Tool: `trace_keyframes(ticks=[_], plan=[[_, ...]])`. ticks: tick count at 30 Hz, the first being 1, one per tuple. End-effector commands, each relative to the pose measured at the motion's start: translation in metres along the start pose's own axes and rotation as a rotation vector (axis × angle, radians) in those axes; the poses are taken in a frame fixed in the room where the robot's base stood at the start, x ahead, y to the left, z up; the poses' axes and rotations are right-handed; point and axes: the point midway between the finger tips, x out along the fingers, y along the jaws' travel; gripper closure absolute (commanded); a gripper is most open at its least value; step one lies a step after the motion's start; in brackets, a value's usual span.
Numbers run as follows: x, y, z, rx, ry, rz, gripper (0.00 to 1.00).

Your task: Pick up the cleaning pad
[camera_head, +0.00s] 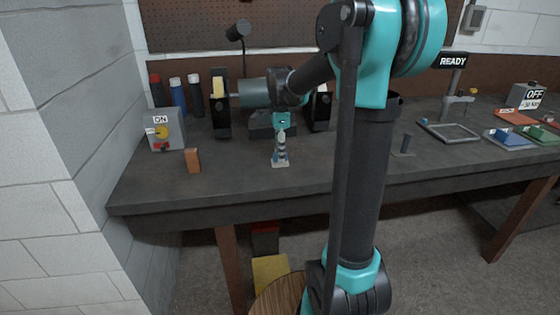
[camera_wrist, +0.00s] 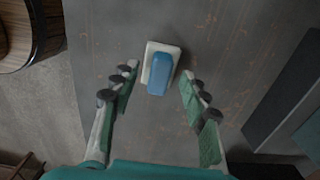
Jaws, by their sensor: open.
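The cleaning pad looks to be the white block with a blue top (camera_wrist: 159,72) on the dark bench top in the wrist view. In that view my gripper (camera_wrist: 158,78) is open, with one finger on each side of the pad and a gap on both sides. In the head view my gripper (camera_head: 281,150) points down over the front part of the bench. A pale edge of the pad (camera_head: 280,164) shows right below the fingertips. The fingers hide most of the pad there, and how high they are above it is hard to tell.
An ON switch box (camera_head: 164,130) and a brown block (camera_head: 193,160) stand left on the bench (camera_head: 240,178). Bottles (camera_head: 178,95) and black holders (camera_head: 220,110) stand behind. My arm hides the bench's middle.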

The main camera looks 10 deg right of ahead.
Motion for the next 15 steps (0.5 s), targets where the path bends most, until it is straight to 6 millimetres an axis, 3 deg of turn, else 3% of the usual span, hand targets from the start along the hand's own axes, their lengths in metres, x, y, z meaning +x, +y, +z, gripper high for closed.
trace_keyframes(ticks=[4,11,15], plan=[[0.0131,-0.0001,0.0002,0.0,0.0,0.0,0.55],[0.0148,0.0002,0.0001,0.0,0.0,0.0,0.55],[0.0147,0.0002,0.0001,0.0,0.0,0.0,0.7]])
